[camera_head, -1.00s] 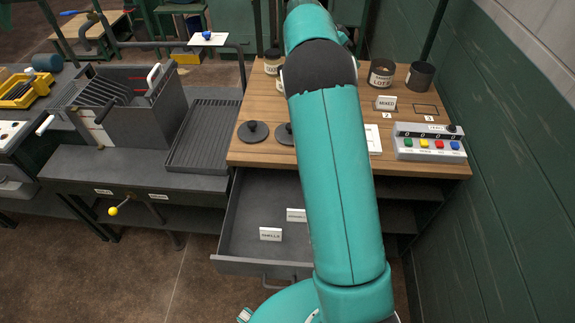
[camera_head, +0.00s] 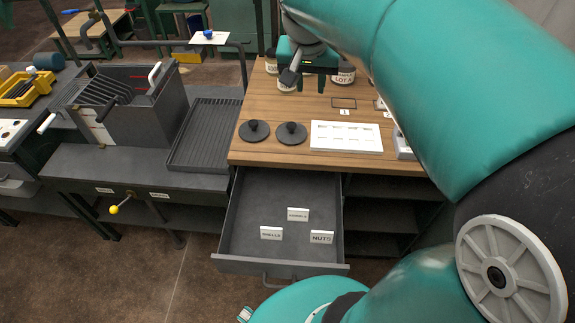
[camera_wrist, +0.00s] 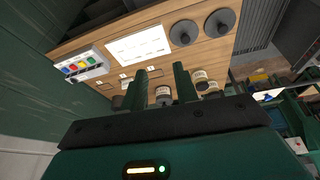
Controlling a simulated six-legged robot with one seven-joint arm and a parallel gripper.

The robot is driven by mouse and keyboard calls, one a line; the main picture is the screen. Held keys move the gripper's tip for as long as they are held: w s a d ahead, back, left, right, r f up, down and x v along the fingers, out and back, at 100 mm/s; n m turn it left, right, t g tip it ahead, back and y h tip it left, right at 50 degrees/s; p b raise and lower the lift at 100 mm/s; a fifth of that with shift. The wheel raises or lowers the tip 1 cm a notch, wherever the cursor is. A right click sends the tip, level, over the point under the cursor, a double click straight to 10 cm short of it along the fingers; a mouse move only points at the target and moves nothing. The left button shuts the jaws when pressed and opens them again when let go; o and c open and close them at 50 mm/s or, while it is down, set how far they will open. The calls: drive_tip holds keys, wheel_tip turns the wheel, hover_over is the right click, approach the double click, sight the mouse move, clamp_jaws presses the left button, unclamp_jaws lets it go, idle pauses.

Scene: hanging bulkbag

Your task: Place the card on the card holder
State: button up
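Three white lettered cards stand in the open drawer (camera_head: 250,215): one at left (camera_head: 271,233), one at the back (camera_head: 297,214) and one reading NUTS (camera_head: 321,237). Another white card (camera_head: 379,104) on the wooden tabletop is partly hidden by my arm. I cannot tell which item is the card holder. My gripper (camera_head: 306,84) is above the back of the tabletop, near the jars and away from the drawer. In the wrist view its two fingers (camera_wrist: 161,86) stand apart with nothing visibly held between them.
A white slotted panel (camera_head: 346,137) and two dark knobbed lids (camera_head: 291,133) lie on the wooden tabletop (camera_head: 290,108). Labelled jars (camera_head: 343,75) stand at its back. A button box (camera_wrist: 83,65) and a green wall (camera_wrist: 35,95) are on the left in the wrist view.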

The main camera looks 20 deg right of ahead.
drive_tip(key=s+a+f+n+t+y, duration=0.1)
drive_tip(key=s+a+f+n, duration=0.1)
drive_tip(key=s+a, duration=0.4)
drive_tip(key=s+a+f+n+t+y, duration=0.1)
drive_tip(key=s+a+f+n, duration=0.2)
drive_tip(key=s, duration=0.6)
drive_tip(key=a+n, duration=0.2)
drive_tip(key=a, duration=0.1)
drive_tip(key=shift+t, duration=0.4)
drive_tip(key=shift+s, duration=0.1)
